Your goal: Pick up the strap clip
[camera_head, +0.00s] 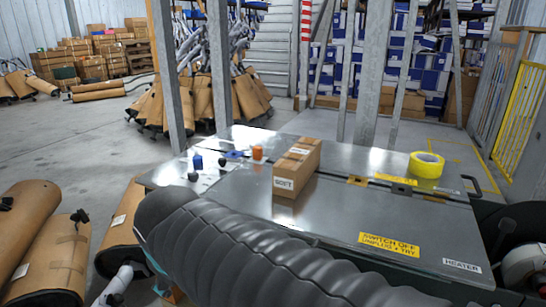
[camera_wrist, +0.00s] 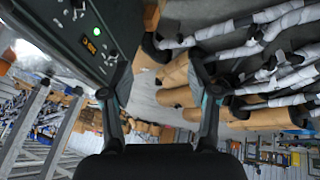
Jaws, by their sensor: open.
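I cannot pick out the strap clip for certain. Small parts lie at the left end of the grey metal table (camera_head: 340,215) in the head view: a blue upright piece (camera_head: 197,162), a flat blue piece (camera_head: 234,154), dark round pieces (camera_head: 222,161) and an orange piece (camera_head: 257,153). Any of these is too small to name surely. In the wrist view my gripper (camera_wrist: 160,64) is open, its two dark fingers wide apart with nothing between them. It points away from the tabletop parts, toward wrapped mufflers (camera_wrist: 178,75). In the head view my sleeved arm hides the table's near left edge.
A cardboard box (camera_head: 297,167) stands mid-table, and a yellow tape roll (camera_head: 425,165) lies at the right. Grey posts (camera_head: 218,70) rise behind the table. Wrapped mufflers (camera_head: 55,255) stand at the lower left. The table's front middle is clear.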

